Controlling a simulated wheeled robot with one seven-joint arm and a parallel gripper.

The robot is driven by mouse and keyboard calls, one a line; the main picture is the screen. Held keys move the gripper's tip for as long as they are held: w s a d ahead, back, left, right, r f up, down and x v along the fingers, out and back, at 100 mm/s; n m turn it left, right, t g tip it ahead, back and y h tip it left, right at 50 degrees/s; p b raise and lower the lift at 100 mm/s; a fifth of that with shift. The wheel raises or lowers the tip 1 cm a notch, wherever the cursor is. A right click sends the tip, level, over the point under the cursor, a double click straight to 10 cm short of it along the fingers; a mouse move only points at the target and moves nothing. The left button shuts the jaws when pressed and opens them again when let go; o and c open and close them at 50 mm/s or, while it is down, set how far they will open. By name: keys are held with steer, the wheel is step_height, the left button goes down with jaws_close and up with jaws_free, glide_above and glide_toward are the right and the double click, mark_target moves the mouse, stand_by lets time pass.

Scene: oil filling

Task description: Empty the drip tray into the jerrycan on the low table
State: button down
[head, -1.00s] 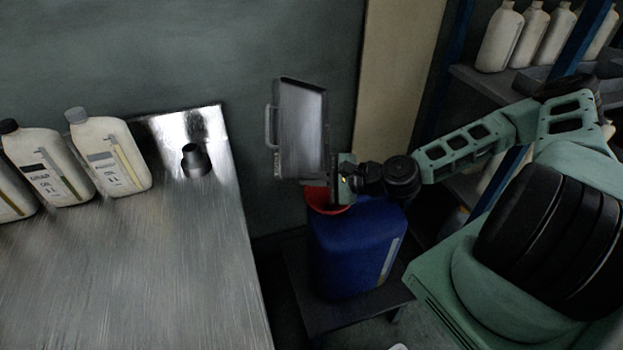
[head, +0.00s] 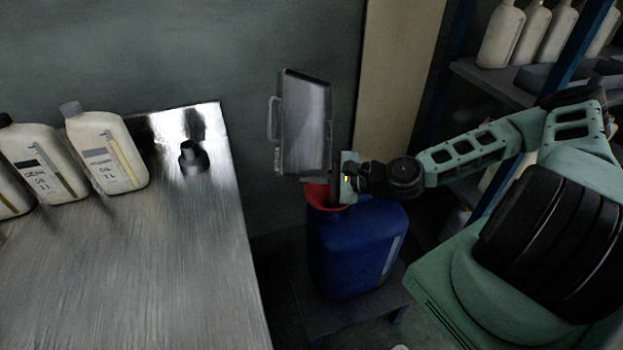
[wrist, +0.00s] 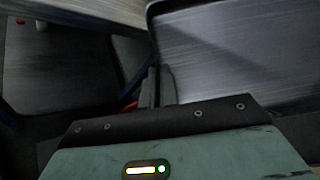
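The drip tray (head: 305,125) is a grey metal pan with a side handle. It is held steeply tilted, almost on edge, above the red funnel (head: 316,196). The funnel sits in the top of the blue jerrycan (head: 345,255), which stands upright on the low table (head: 325,318). My gripper (head: 338,182) is at the tray's lower right edge, beside the funnel. In the wrist view, its fingers (wrist: 158,88) are close together at the tray's edge (wrist: 235,50). The grasped part is hidden. I cannot see any oil or a stream.
A metal workbench (head: 130,270) stands at the left with several white oil bottles (head: 105,150) and a small dark funnel-like object (head: 193,157). A shelf (head: 490,82) with more bottles is at the right, behind my arm. A wall rises behind the tray.

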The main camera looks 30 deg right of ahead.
steer(key=shift+s+d+r+n+t+y+b, duration=0.1)
steer(key=shift+s+n+t+y+b, duration=0.4)
steer(key=shift+b, duration=1.2)
steer(key=shift+w+m, duration=0.3)
stand_by(1.3)
